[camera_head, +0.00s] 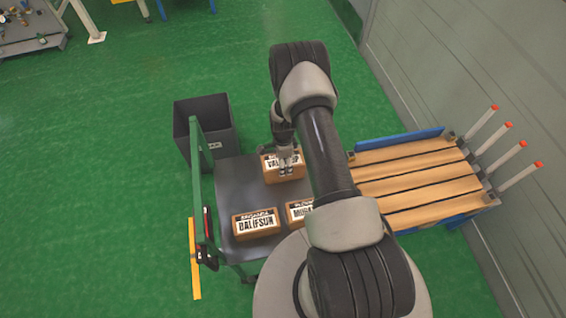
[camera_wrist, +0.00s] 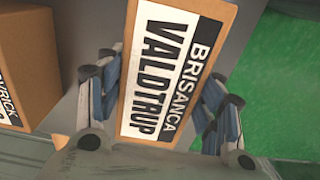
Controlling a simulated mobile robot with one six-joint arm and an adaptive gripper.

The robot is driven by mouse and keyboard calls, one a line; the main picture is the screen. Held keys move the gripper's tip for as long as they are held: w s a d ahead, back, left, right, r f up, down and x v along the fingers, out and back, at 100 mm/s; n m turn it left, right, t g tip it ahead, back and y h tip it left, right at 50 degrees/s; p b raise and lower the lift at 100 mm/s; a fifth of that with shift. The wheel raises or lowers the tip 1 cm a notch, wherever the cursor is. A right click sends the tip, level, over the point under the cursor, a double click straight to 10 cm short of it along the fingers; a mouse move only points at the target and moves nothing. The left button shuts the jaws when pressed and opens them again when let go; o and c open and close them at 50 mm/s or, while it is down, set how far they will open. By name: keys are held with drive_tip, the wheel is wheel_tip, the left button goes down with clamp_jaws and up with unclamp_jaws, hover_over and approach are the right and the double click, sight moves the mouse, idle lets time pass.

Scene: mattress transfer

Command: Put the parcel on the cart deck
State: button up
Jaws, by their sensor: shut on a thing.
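The parcel, a brown box with a white label reading BRISANCA VALDTRUP (camera_wrist: 165,70), is between the two fingers of my gripper (camera_wrist: 160,78) in the wrist view. My gripper is shut on it, one finger on each side. In the head view the parcel (camera_head: 270,174) is at the far right part of the dark grey cart deck (camera_head: 236,184), with my gripper (camera_head: 286,164) over it. I cannot tell whether its underside touches the deck.
A brown DALIFSUN parcel (camera_head: 256,224) and another parcel (camera_head: 299,211), partly hidden by my arm, lie on the near deck. The cart has a green handle frame (camera_head: 197,175) at left. A dark bin (camera_head: 203,113) stands behind. A wooden slatted rack (camera_head: 415,180) is at right.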

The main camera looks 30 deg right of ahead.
drive_tip(key=shift+f, duration=0.15)
drive_tip(key=o, duration=1.5)
drive_tip(key=shift+c, duration=0.2)
drive_tip(key=s+a+r+n+t+p, duration=0.1)
drive_tip(key=a+r+n, duration=0.15)
drive_tip(key=r, duration=1.05)
drive_tip(key=s+a+r+n+p, duration=0.1)
drive_tip(key=a+r+n, duration=0.15)
drive_tip(key=r, duration=1.05)
drive_tip(key=s+a+r+n+t+p, duration=0.15)
drive_tip(key=r+n, duration=0.25)
drive_tip(key=r, duration=1)
drive_tip(key=s+a+r+n, duration=0.5)
drive_tip(key=s+r+n, duration=0.1)
drive_tip(key=s+r, duration=0.5)
drive_tip(key=s+a+r+n+t, duration=0.2)
drive_tip(key=s+n, duration=0.4)
drive_tip(key=s, duration=0.5)
drive_tip(key=shift+s+a+r+b, duration=0.15)
drive_tip(key=shift+a+r+b, duration=0.05)
drive_tip(key=shift+a+b, duration=0.15)
